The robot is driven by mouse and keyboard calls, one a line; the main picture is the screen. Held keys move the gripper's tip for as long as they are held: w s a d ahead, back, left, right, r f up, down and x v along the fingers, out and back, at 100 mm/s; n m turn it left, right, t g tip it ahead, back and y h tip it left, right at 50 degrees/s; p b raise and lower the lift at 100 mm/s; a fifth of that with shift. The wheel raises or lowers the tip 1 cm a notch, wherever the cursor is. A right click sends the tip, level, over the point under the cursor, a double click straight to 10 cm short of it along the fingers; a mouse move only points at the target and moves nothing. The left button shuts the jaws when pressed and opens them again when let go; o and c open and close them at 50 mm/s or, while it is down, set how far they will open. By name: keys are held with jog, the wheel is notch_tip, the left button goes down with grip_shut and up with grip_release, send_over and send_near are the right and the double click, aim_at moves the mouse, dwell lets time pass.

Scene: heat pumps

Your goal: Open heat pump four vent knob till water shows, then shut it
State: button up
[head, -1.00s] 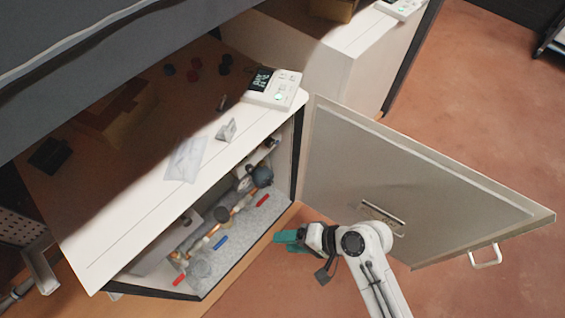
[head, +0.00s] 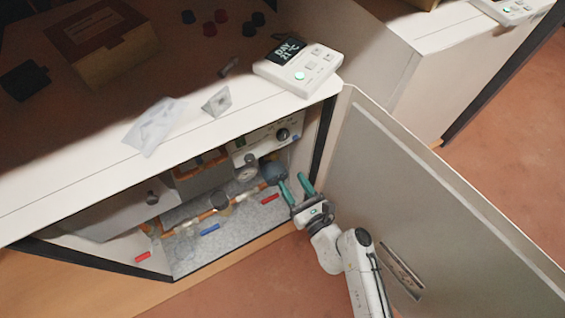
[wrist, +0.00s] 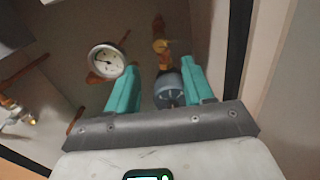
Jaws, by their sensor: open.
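The open heat pump cabinet (head: 215,248) shows pipes and fittings inside. A dark grey rounded part (head: 273,171) sits on the pipework at its right end. In the wrist view this grey part (wrist: 168,90) lies between my gripper's two teal fingers, with brass fittings (wrist: 160,45) beyond it. I cannot tell for sure which part is the vent knob. My gripper (head: 293,180) is open at the right side of the cabinet opening, its fingertips near the grey part. Contact is not visible. A white pressure gauge (wrist: 106,61) is left of the fingers. I can make out no water.
The open cabinet door (head: 440,200) stands close to the right of my arm. Red (head: 270,199) and blue (head: 210,230) valve handles lie low inside. A control panel with a black knob (head: 283,134) is above. A thermostat (head: 298,66) sits on top.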

aim_at(276, 159)
jog(key=b+x, duration=0.1)
jog(key=x, duration=0.7)
jog(key=shift+a+b, duration=0.15)
jog(key=shift+b, duration=0.25)
jog(key=shift+c, duration=0.4)
grip_shut()
